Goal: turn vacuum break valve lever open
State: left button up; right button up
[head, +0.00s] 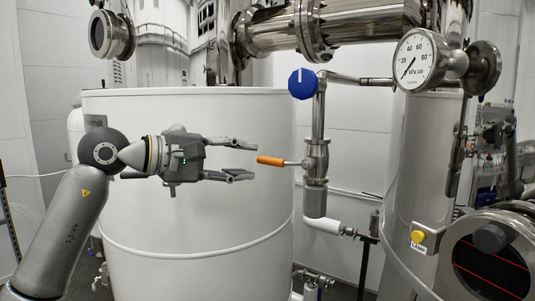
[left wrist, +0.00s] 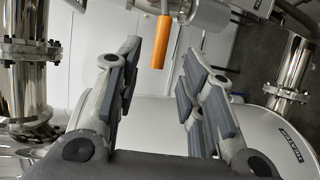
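The valve lever has an orange grip (head: 270,160) on a thin metal rod and points left from the steel valve body (head: 316,160) on a vertical pipe. My left gripper (head: 243,159) comes in from the left, level with the lever. Its fingers are spread, with the tips just short of the orange end and no contact visible. In the left wrist view the orange grip (left wrist: 158,42) appears between and beyond the two open fingers (left wrist: 162,50). Nothing is held. My right gripper does not show.
A large white tank (head: 195,215) stands behind my left arm. A blue knob (head: 302,84) sits above the valve, and a pressure gauge (head: 418,62) hangs at upper right. A yellow button (head: 418,236) is at lower right. Steel pipes (head: 320,35) cross the top.

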aim_at(264, 161)
pick_arm(q)
jog(key=p+x, duration=0.2)
jog(key=x, duration=0.4)
jog(key=shift+r+p, duration=0.1)
jog(key=shift+p, duration=0.2)
jog(key=shift+w+d+f, duration=0.25)
jog(key=shift+w+d, duration=0.05)
jog(key=shift+d, duration=0.15)
jog(key=shift+c, duration=0.4)
grip_shut()
